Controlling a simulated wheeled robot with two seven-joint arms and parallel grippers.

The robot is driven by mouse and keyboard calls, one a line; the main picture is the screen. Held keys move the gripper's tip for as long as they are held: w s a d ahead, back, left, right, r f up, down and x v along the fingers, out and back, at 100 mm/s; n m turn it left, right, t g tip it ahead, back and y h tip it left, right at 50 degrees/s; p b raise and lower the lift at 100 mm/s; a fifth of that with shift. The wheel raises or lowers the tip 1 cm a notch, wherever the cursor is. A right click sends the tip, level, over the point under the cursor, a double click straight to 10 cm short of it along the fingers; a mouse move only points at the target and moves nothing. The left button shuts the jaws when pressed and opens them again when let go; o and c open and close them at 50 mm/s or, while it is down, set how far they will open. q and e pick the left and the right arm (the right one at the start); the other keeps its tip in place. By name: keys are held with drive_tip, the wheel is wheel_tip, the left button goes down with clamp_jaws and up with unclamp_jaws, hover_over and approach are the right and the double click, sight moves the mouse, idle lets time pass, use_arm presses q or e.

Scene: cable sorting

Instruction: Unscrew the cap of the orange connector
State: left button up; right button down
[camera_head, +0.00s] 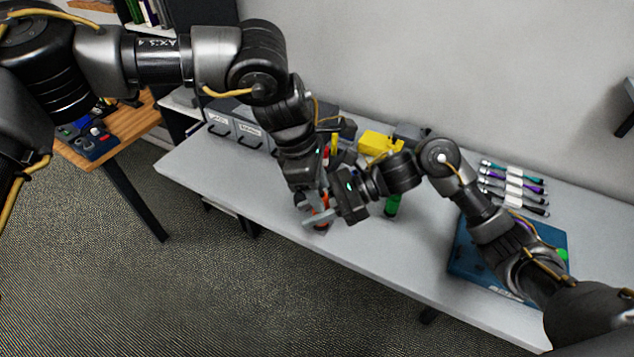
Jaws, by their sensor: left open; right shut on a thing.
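The orange connector (321,211) shows only as small patches of orange, low between my two grippers over the front part of the grey table. My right gripper (319,217) reaches in from the right and is shut on the orange connector. My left gripper (316,204) comes down from above, close against the right one, with its jaws open around or beside the connector's upper part; I cannot tell which. The cap is hidden by the grippers.
A green cylinder (392,206) stands just right of the grippers. A yellow object (380,143) and grey labelled drawers (245,132) are behind. Several cables (513,186) lie at the back right, and a blue tray (474,254) lies under my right arm. The table's left end is clear.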

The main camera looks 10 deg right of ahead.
use_arm(q)
drive_tip(key=shift+c, duration=0.2)
clamp_jaws()
drive_tip(key=n+t, duration=0.1)
drive_tip(key=n, duration=0.3)
drive_tip(key=shift+s, duration=0.2)
drive_tip(key=n, duration=0.2)
drive_tip(key=n+t, duration=0.1)
drive_tip(key=n, duration=0.1)
drive_tip(key=shift+s+n+t, duration=0.1)
drive_tip(key=shift+n+t, duration=0.2)
drive_tip(key=n, duration=0.3)
drive_tip(key=n+t+y, duration=0.1)
drive_tip(key=n, duration=0.2)
drive_tip(key=shift+s+d+n+y, duration=0.15)
drive_tip(key=shift+d+n+y, duration=0.05)
drive_tip(key=shift+n+y, duration=0.1)
drive_tip(key=n+y, duration=0.1)
drive_tip(key=n, duration=0.3)
drive_tip(key=shift+d+n+t, duration=0.1)
drive_tip(key=shift+n+t, duration=0.2)
drive_tip(key=shift+t, duration=0.1)
drive_tip(key=n+y, duration=0.1)
drive_tip(key=n, duration=0.2)
drive_tip(key=shift+n, duration=0.4)
